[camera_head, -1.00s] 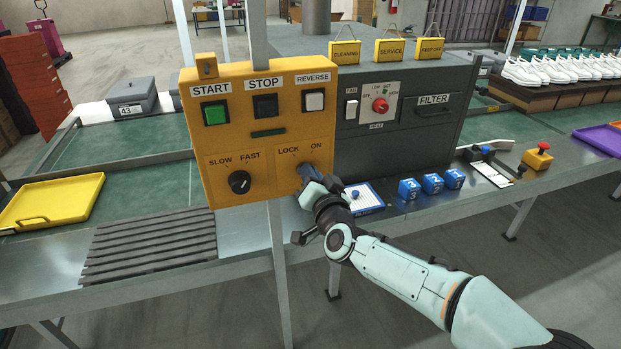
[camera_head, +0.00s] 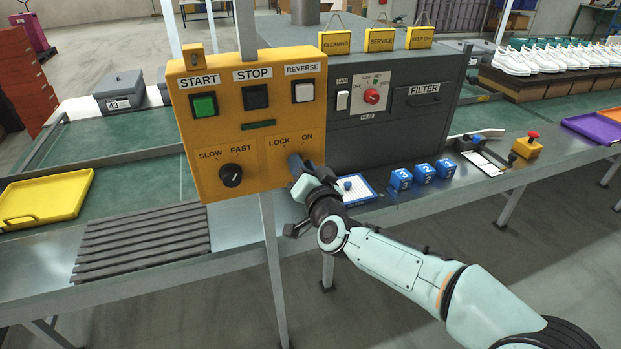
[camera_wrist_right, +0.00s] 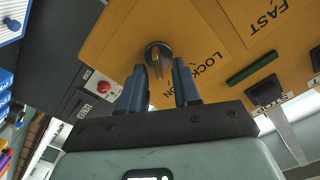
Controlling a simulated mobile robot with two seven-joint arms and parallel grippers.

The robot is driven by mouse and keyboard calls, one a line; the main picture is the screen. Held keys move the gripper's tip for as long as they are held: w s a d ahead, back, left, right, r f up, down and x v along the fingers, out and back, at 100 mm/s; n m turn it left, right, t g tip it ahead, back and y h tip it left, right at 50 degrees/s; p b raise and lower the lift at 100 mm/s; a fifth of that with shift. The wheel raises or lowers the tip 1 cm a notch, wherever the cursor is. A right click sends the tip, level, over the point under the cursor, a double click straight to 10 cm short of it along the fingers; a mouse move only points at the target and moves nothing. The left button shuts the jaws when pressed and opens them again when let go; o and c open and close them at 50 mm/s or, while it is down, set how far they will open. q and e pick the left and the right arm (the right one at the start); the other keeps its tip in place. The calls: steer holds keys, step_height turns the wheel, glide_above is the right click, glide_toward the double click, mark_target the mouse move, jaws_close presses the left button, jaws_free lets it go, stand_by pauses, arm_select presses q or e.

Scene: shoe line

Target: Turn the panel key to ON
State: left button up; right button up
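The yellow control panel (camera_head: 225,130) stands upright at the middle of the head view, with the LOCK and ON labels at its lower right. The panel key (camera_wrist_right: 158,54) is a dark round piece with a narrow grip in the wrist view. My right gripper (camera_head: 293,161) is at the panel just below these labels and hides the key in the head view. In the wrist view my right gripper's blue fingers (camera_wrist_right: 160,77) are apart, one on each side of the key's grip, with gaps visible. I cannot tell which label the key points to. My left gripper is out of view.
A dark speed knob (camera_head: 230,175) is left of my right gripper on the panel. A dark grey heater box (camera_head: 390,115) stands right of the panel. Blue numbered cubes (camera_head: 423,172) and a white-and-blue pad (camera_head: 356,188) lie on the bench to the right.

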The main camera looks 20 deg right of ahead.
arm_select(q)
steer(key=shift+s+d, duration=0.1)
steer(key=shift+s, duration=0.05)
arm_select(e)
steer(key=s, duration=1.3)
steer(key=shift+d, duration=0.2)
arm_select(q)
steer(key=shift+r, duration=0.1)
